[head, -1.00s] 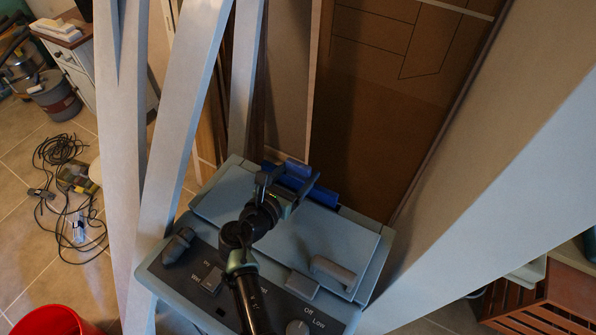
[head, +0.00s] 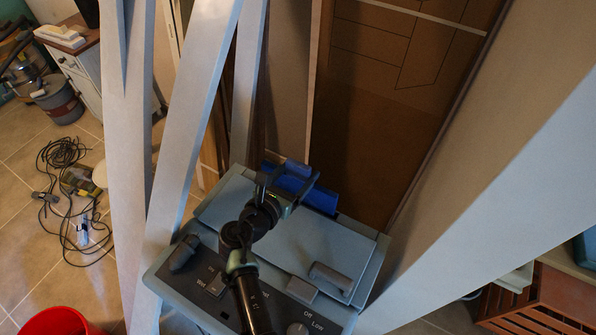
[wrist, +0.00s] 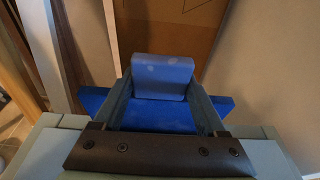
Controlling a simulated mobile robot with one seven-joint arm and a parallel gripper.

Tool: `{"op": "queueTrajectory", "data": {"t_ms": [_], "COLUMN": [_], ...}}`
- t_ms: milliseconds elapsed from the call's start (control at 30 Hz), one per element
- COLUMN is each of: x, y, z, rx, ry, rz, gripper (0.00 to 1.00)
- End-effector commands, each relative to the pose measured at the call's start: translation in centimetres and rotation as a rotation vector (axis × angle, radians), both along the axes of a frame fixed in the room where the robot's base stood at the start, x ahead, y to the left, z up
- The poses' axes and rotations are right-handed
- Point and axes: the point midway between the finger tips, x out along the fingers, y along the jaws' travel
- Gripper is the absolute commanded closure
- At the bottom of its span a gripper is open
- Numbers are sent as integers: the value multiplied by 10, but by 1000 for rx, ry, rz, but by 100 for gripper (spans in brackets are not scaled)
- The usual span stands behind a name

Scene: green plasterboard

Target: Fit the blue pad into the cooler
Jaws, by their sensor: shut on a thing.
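The cooler (head: 290,243) is a pale blue-grey box with a dark control panel, standing below my arm. The blue pad (head: 321,198) is at the cooler's rear edge. In the wrist view the pad (wrist: 150,114) is a wide dark blue slab with a lighter blue raised block (wrist: 163,77). My gripper (head: 292,174) is shut on that block, one finger on each side. The pad extends past both fingers. The pad's lower part and any opening at the cooler's back are hidden, so I cannot tell whether it sits inside.
Pale leaning boards stand left (head: 190,130) and right (head: 500,190) of the cooler. A brown panel (head: 375,140) is close behind it. Cables (head: 65,190) and a red bucket (head: 55,322) are on the tiled floor at left. A slatted wooden crate (head: 540,300) is at lower right.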

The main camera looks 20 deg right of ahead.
Motion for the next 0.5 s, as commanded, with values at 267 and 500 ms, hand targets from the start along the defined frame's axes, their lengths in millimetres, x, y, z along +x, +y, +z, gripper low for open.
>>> {"op": "queueTrajectory", "data": {"t_ms": [267,500], "x": [0,0], "y": [0,0], "z": [14,16], "rx": [-1,-1], "ry": [-1,-1], "rz": [0,0], "gripper": [93,93]}}
